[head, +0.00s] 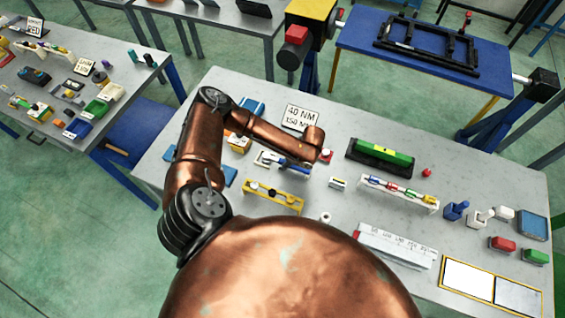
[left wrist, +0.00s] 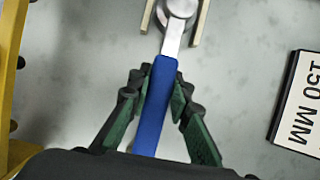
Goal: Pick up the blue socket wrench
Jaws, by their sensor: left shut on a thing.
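The blue socket wrench has a blue handle (left wrist: 153,110) and a silver head (left wrist: 178,10). In the left wrist view it runs from the top to the bottom middle. My left gripper (left wrist: 160,85) is shut on the blue handle, with dark green fingers on both sides. The silver head is between two pale beige rails (left wrist: 200,22); I cannot tell whether it touches them. My right gripper is not in view.
A yellow rack (head: 272,195) is close beside the wrench. A white sign (head: 300,117) reading 150 MM stands on the other side. A green level (head: 384,154), a white rack of small tools (head: 398,194) and a white ruler block (head: 397,245) are further right on the grey table (head: 460,270).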

